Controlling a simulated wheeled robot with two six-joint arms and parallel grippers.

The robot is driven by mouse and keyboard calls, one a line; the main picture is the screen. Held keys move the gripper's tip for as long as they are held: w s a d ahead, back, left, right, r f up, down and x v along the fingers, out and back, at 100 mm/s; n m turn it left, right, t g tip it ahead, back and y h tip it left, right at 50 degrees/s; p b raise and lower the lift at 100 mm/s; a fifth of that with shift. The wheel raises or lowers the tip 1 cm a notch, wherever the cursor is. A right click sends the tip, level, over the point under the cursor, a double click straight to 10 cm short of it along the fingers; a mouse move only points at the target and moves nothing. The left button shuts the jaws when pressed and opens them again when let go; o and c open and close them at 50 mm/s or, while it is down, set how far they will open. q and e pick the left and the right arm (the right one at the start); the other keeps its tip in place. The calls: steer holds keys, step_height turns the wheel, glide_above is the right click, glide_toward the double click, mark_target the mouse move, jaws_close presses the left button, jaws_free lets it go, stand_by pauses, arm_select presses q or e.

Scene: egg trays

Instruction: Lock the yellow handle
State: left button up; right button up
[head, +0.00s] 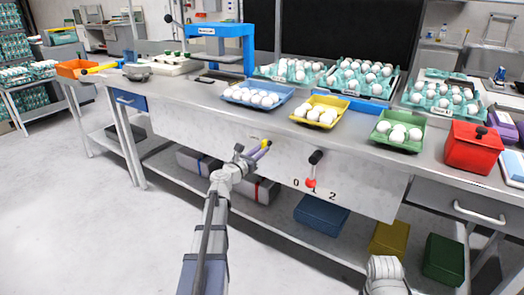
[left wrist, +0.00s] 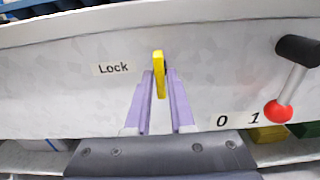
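The yellow handle (left wrist: 158,66) sticks out from the pale front panel of the workbench, just right of a label reading "Lock". It stands upright in the left wrist view. In the head view it is a small yellow piece (head: 266,143) at the tip of my left gripper (head: 260,151). The purple fingers of my left gripper (left wrist: 159,82) lie on both sides of the handle, close against it, and appear shut on it.
A lever with a black grip and red ball (head: 313,170) sits right of the handle, above "0 1 2" markings. Egg trays, including a yellow tray (head: 297,117), and a red box (head: 471,148) stand on the bench. Open floor lies at the left.

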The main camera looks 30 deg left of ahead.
arm_select(q)
jaws_close()
steer(key=m, duration=0.5)
